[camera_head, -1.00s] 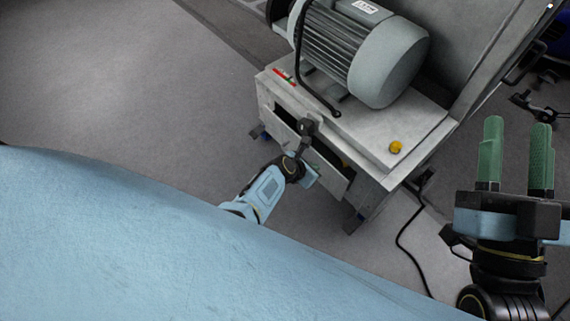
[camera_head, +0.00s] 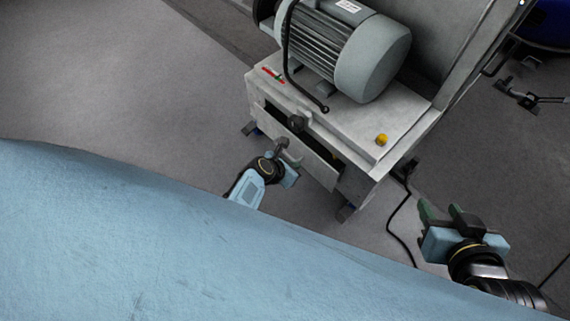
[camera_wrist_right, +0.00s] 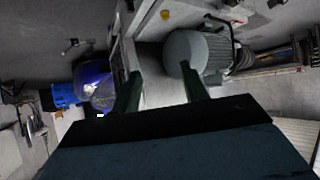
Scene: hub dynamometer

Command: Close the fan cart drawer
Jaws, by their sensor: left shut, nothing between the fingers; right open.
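The fan cart (camera_head: 345,110) is a light grey metal cart with a large grey motor on top. Its drawer (camera_head: 314,162) is partly open, with a dark gap showing behind the front panel. A dark knob (camera_head: 296,123) sits by the upper edge of the gap. My left gripper (camera_head: 284,148) is shut and empty, in front of the drawer panel; I cannot tell whether it touches it. My right gripper (camera_head: 440,212) is open and empty, right of the cart and away from the drawer. Its green fingers also show in the right wrist view (camera_wrist_right: 162,92).
The grey motor (camera_head: 372,58) has a black cable bent over its side. A yellow button (camera_head: 381,140) is on the cart top. A black cable (camera_head: 398,222) runs over the floor right of the cart. The floor left of the cart is clear.

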